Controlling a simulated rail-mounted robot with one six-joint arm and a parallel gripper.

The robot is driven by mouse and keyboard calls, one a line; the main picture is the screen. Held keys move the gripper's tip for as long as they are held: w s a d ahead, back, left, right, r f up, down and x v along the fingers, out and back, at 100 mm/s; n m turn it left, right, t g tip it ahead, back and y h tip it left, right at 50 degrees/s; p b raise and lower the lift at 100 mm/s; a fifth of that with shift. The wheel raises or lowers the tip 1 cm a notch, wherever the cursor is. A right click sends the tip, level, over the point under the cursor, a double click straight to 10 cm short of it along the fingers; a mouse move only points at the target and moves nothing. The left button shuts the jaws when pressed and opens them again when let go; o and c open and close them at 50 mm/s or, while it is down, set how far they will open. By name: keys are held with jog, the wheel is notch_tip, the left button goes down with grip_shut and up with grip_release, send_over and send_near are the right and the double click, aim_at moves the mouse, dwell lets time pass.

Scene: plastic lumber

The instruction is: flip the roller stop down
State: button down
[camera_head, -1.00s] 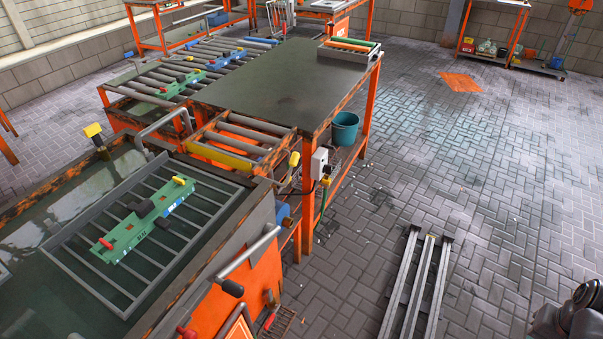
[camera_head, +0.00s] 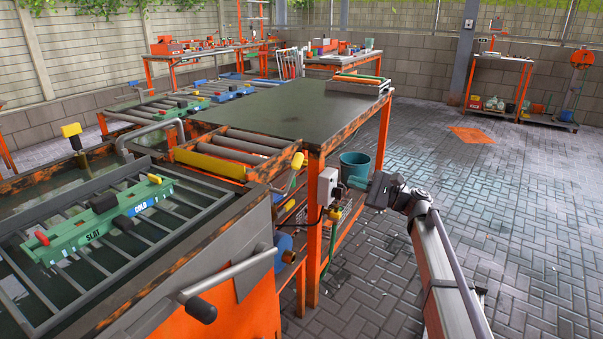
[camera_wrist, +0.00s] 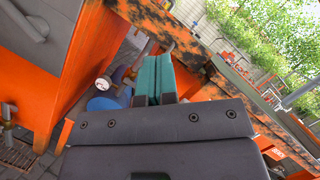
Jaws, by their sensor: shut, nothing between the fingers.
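A short roller section (camera_head: 235,150) joins the wet tank on the left to the dark table. A yellow bar (camera_head: 211,165) lies across its near end. A yellow-ended lever (camera_head: 297,161) stands up at its right corner; I take this for the roller stop, though I cannot be sure. My gripper (camera_head: 356,183) points left, to the right of the lever and apart from it, in front of the table's side. Its teal fingers (camera_wrist: 154,78) are together and empty in the wrist view. I cannot make out the lever clearly in the wrist view.
A grey switch box (camera_head: 327,187) on the orange table leg is close left of my gripper. A teal bucket (camera_head: 356,168) stands behind it. A grey handle (camera_head: 225,277) sticks out from the tank's front. The paved floor to the right is mostly open.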

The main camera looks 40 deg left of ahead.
jog(key=shift+d, duration=0.15)
jog(key=shift+s, duration=0.1)
jog(key=s+d+r+p+x, duration=0.1)
jog(key=p+x, duration=0.4)
jog(key=x, duration=0.8)
jog(key=shift+s+d+r, duration=0.15)
jog(key=shift+s+r, duration=0.2)
